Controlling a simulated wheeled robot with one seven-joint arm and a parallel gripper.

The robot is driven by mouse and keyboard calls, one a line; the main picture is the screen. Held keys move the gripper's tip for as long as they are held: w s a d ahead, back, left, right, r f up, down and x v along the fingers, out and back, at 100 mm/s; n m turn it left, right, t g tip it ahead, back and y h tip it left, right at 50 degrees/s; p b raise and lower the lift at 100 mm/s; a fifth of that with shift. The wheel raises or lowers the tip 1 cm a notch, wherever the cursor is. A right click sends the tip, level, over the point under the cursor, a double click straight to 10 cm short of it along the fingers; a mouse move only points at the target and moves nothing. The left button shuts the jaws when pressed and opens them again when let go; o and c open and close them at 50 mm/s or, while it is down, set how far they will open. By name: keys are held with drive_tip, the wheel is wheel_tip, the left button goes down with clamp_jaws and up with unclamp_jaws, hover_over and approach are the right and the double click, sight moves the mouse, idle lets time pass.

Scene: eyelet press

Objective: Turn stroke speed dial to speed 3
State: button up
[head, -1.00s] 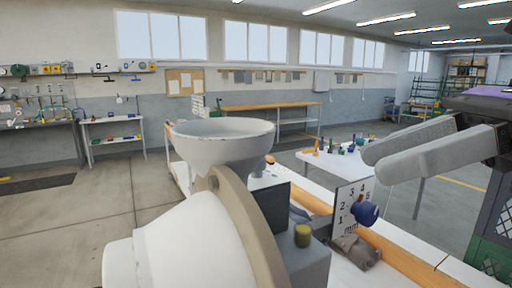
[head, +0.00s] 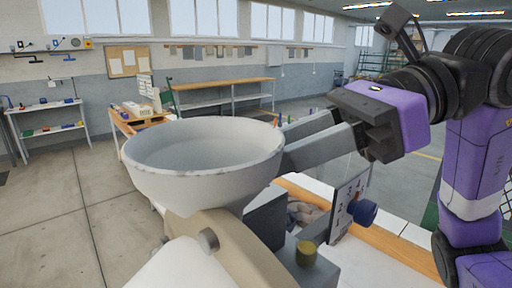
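A dark blue knob (head: 364,212) sticks out from an upright white plate (head: 345,208) at the right of the press, in the head view. The plate carries numbers, seen at a slant and hard to read now, so I cannot tell the knob's setting. My gripper (head: 284,150) is above and left of the knob, apart from it. Its two long grey fingers point left and look parted, with nothing seen between them. Their tips meet the bowl's rim in the picture; I cannot tell whether they touch it.
The press's large white bowl (head: 205,170) and beige curved body (head: 225,240) fill the lower middle. A grey box with an olive button (head: 306,253) stands beside the plate. A wood-edged white bench (head: 385,240) lies behind. Open floor (head: 60,225) is at the left.

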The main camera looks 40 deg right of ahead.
drive_tip(key=shift+x, duration=1.2)
clamp_jaws()
drive_tip(key=shift+f, duration=0.15)
